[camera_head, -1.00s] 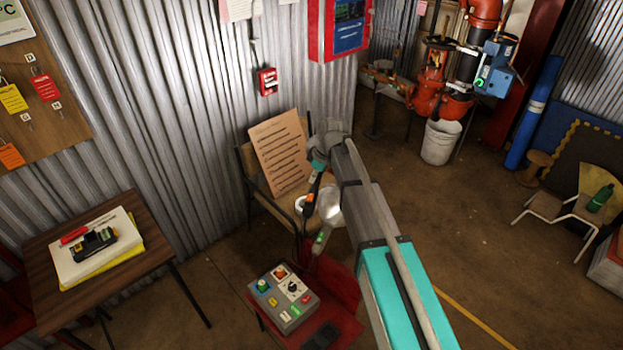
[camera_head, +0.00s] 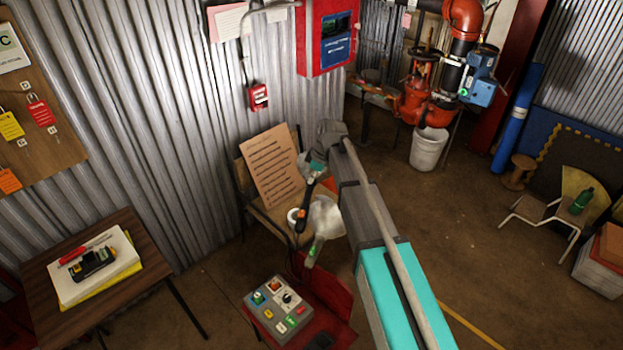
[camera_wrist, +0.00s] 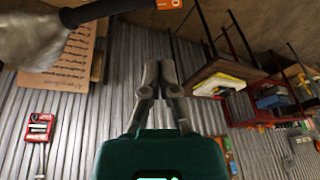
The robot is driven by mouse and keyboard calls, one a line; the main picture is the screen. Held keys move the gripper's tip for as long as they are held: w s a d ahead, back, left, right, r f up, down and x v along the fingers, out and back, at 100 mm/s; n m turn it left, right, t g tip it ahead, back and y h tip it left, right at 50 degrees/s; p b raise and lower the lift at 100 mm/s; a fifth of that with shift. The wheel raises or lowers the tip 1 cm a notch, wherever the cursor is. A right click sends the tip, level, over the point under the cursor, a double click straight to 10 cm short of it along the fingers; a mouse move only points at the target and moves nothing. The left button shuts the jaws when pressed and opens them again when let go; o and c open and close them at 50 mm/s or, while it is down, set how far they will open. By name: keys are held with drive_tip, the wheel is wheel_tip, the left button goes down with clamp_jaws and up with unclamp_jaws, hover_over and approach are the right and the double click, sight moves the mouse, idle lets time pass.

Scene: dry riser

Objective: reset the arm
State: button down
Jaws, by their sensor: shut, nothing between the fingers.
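My arm (camera_head: 375,230) reaches from the lower right toward the corrugated wall, bent down at its wrist in front of a chair. My gripper (camera_wrist: 159,70) is shut in the wrist view, its two grey fingers close together with nothing between them. In the head view the gripper end is small and cluttered against the chair, so its fingers are hard to make out.
A chair (camera_head: 244,190) holds a lettered cardboard sheet (camera_head: 271,168) and a white cup. A control box (camera_head: 281,306) sits below on a red surface. A wooden table (camera_head: 130,226) stands left. Open floor (camera_head: 450,220) lies right, beyond it a bucket (camera_head: 428,150) and red pipework (camera_head: 413,98).

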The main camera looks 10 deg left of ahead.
idle(0.5)
drive_tip(key=s+d+m+h, duration=0.1)
drive_tip(key=s+d+m, duration=0.7)
drive_tip(key=d, duration=0.6)
drive_tip(key=s+d+m+h, duration=0.2)
drive_tip(key=s+d+m, duration=0.6)
drive_tip(key=s+d, duration=0.5)
drive_tip(key=shift+s+d+f, duration=0.25)
drive_tip(key=shift+d+f, duration=0.15)
drive_tip(key=shift+d, duration=0.35)
